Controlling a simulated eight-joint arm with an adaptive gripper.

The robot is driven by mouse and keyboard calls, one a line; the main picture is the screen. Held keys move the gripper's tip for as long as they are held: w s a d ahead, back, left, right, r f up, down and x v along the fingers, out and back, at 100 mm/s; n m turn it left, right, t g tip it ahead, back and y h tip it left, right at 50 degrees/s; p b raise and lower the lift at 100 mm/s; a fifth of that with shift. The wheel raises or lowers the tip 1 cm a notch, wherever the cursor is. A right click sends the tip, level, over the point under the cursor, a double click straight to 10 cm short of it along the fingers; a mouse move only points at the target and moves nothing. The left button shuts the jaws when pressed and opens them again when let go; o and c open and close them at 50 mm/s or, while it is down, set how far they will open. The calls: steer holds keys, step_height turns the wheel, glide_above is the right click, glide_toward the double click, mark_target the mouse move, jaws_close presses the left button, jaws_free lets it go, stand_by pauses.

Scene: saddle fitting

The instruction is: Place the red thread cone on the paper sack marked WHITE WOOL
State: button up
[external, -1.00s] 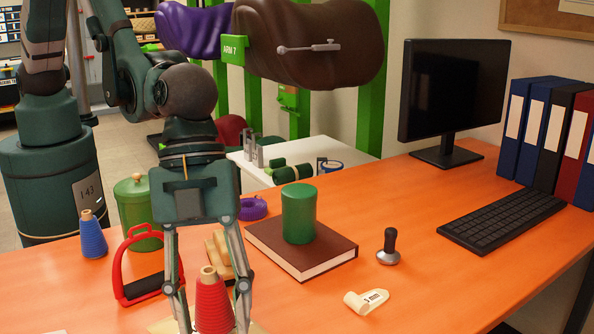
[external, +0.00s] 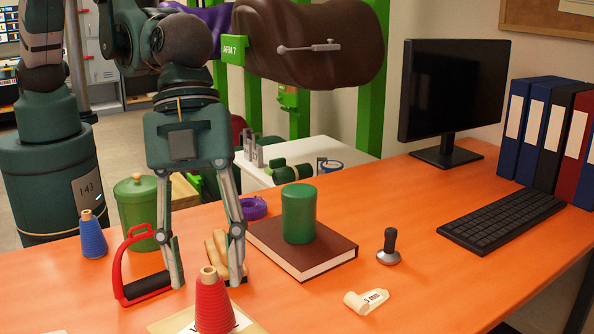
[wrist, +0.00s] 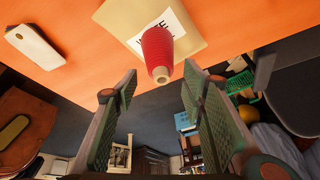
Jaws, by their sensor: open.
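The red thread cone (external: 213,301) stands upright on the paper sack (external: 254,327) near the front edge of the table. In the wrist view the cone (wrist: 156,50) sits over the sack's white label, and the sack (wrist: 195,14) lies flat beneath it. The label's print is partly covered by the cone. My gripper (external: 208,284) is open and empty, behind the cone and apart from it. In the wrist view the open fingers (wrist: 163,80) are on either side of the cone's tip, with clear gaps.
A red stirrup (external: 140,290) and a tan wooden item (external: 217,248) are close to my gripper. A blue thread cone (external: 93,236) stands at the left. A brown book (external: 330,258) bears a green cylinder (external: 299,213). A cream object (external: 366,301) lies right of the sack.

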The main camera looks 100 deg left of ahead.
steer(key=shift+v, duration=2.55)
steer(key=shift+a, duration=0.2)
steer(key=s+a+r+n+t, duration=0.1)
steer(key=s+a+r+n, duration=0.15)
steer(key=a+r, duration=0.5)
steer(key=s+a+r+n+t+y, duration=0.15)
steer(key=s+a+r, duration=0.25)
steer(key=a, duration=0.6)
steer(key=s+a+r+n, duration=0.3)
steer(key=s+a+r, duration=0.15)
steer(key=a, duration=0.35)
steer(key=s+a+r+n+t+y, duration=0.2)
steer(key=s+a+n, duration=0.5)
steer(key=s+a, duration=1.2)
steer(key=shift+s+a+n, duration=0.2)
steer(key=shift+a+n, duration=0.2)
